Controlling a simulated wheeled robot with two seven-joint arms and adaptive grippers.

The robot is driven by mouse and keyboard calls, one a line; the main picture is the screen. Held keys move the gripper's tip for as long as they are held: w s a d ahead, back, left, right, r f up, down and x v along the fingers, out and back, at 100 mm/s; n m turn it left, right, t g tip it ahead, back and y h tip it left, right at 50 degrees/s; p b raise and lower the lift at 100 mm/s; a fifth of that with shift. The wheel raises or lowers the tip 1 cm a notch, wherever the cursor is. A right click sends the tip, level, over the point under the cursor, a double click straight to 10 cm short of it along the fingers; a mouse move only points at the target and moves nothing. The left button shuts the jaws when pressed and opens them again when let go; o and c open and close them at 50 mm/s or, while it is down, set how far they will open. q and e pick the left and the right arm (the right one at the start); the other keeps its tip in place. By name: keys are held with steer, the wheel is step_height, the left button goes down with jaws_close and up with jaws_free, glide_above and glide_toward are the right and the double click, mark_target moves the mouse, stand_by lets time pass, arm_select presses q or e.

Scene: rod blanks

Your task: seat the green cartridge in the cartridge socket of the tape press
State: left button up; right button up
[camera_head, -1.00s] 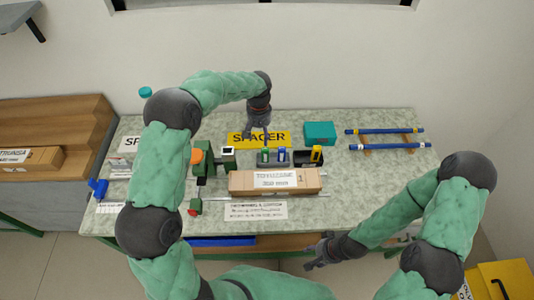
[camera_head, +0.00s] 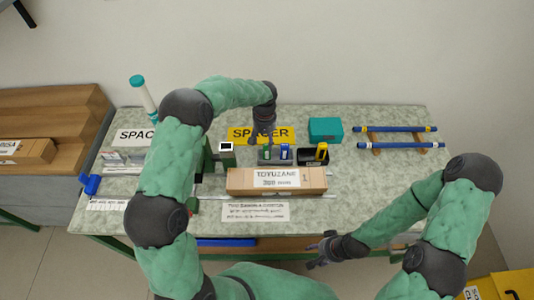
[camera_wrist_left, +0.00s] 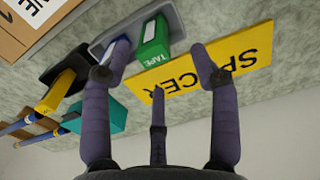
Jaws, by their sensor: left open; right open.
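The green cartridge (camera_head: 265,154) stands in a grey tray beside a blue cartridge (camera_head: 285,152). In the left wrist view the green cartridge (camera_wrist_left: 153,42) shows a TAPE label. My left gripper (camera_head: 264,138) is just behind and above the green cartridge. In the left wrist view my left gripper (camera_wrist_left: 160,62) is open, its fingers spread near the cartridge with nothing held. The tape press seems to be the green machine (camera_head: 226,156) left of the tray, mostly hidden behind my left arm; I cannot make out its socket. My right gripper (camera_head: 325,249) is open and empty in front of the table.
A yellow cartridge (camera_head: 321,150) stands in a black holder right of the tray. A long cardboard box (camera_head: 300,181) lies in front. A teal box (camera_head: 325,130) and blue rods on a rack (camera_head: 395,129) are at the back right. The table's right front is clear.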

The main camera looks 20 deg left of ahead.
mark_target(267, 146)
arm_select(q)
steer(key=shift+d+f+b, duration=0.2)
steer(key=shift+f+b, duration=0.05)
steer(key=shift+f, duration=1.05)
steer(key=shift+d+f+b, duration=0.15)
steer(key=shift+f+b, duration=0.1)
steer(key=shift+f, duration=1.05)
jaws_close()
